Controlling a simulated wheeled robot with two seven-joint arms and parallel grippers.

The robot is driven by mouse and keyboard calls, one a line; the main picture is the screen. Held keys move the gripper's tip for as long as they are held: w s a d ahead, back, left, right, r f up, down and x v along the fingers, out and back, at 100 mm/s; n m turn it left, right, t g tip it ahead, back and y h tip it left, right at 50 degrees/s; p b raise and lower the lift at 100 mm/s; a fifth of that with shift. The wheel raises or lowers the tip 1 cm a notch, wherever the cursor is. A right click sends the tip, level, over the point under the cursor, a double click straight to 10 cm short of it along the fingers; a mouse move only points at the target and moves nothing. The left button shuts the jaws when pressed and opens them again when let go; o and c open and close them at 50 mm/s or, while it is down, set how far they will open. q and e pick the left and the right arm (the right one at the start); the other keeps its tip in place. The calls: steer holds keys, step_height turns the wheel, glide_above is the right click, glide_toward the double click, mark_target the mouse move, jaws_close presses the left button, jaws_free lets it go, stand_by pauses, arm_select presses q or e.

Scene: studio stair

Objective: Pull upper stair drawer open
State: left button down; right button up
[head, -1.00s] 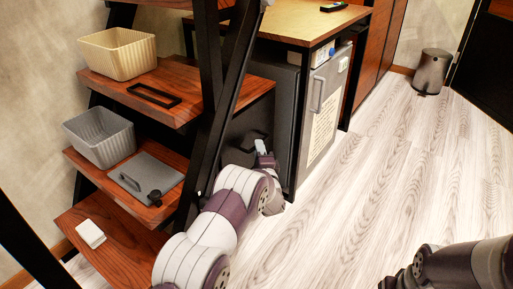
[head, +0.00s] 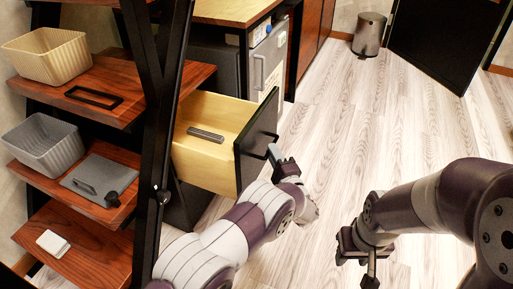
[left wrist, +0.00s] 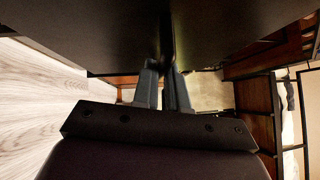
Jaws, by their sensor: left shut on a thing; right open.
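The upper stair drawer (head: 212,134) stands pulled out, with a pale wooden inside and a dark front panel (head: 257,138). A dark flat item (head: 206,134) lies in it. My left gripper (head: 274,154) is at the outer side of the front panel, shut on the drawer handle, which is mostly hidden by the fingers. In the left wrist view the two fingers (left wrist: 163,88) close together at the dark front panel (left wrist: 90,35). My right gripper (head: 368,254) is open and empty above the floor at the right.
Stair shelves at the left carry a cream basket (head: 55,55), a grey basket (head: 42,145), a grey lidded item (head: 98,178) and a white block (head: 53,243). A black post (head: 163,130) stands beside the drawer. A bin (head: 369,35) stands far back; the floor (head: 345,130) is clear.

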arm_select(q)
steer(key=shift+s+d, duration=0.25)
steer(key=shift+d, duration=0.35)
steer(key=shift+s+d, duration=0.2)
steer(key=shift+d, duration=0.4)
steer(key=c, duration=1.2)
jaws_free()
steer(key=shift+o, duration=0.2)
